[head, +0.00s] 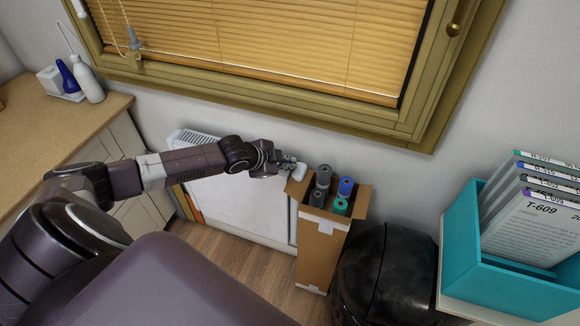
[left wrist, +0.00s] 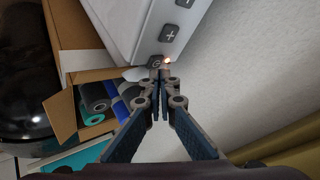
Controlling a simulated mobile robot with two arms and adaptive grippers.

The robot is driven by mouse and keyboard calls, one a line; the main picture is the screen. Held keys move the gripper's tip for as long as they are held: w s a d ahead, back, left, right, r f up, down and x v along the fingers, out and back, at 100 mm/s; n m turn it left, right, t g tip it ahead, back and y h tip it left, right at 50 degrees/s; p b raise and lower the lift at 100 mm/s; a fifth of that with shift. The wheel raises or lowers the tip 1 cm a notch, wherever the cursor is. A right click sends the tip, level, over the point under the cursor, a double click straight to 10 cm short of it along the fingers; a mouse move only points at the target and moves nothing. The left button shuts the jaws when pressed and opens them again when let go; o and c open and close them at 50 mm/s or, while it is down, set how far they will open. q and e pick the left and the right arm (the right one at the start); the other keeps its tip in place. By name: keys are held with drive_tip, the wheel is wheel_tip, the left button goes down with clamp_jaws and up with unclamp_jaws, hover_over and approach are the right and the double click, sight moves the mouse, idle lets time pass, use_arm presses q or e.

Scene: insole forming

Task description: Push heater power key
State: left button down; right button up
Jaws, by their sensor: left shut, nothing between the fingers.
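The heater (head: 240,208) is a white panel standing against the wall under the window. In the left wrist view, the heater's white side (left wrist: 128,25) carries a row of dark grey keys: a plus key (left wrist: 170,34), another key cut off at the top edge, and the power key (left wrist: 156,63) at the near end. A small orange light glows beside the power key. My left gripper (head: 288,163) is shut and empty at the heater's right end. Its closed fingertips (left wrist: 161,73) are right at the power key and partly cover it; I cannot tell whether they touch. My right gripper is out of view.
An open cardboard box (head: 321,245) with several rolls stands close to the heater's right end. A black bin (head: 385,275) and a teal file holder (head: 505,290) are farther right. A wooden counter (head: 50,125) is at the left.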

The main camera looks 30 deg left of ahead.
use_arm(q)
drive_tip(key=shift+f, duration=0.1)
idle(0.3)
drive_tip(key=shift+f, duration=0.35)
drive_tip(key=shift+r+p, duration=0.45)
drive_tip(key=shift+p, duration=0.05)
idle(0.3)
wheel_tip(320, 180, up, 6)
drive_tip(key=p, duration=0.6)
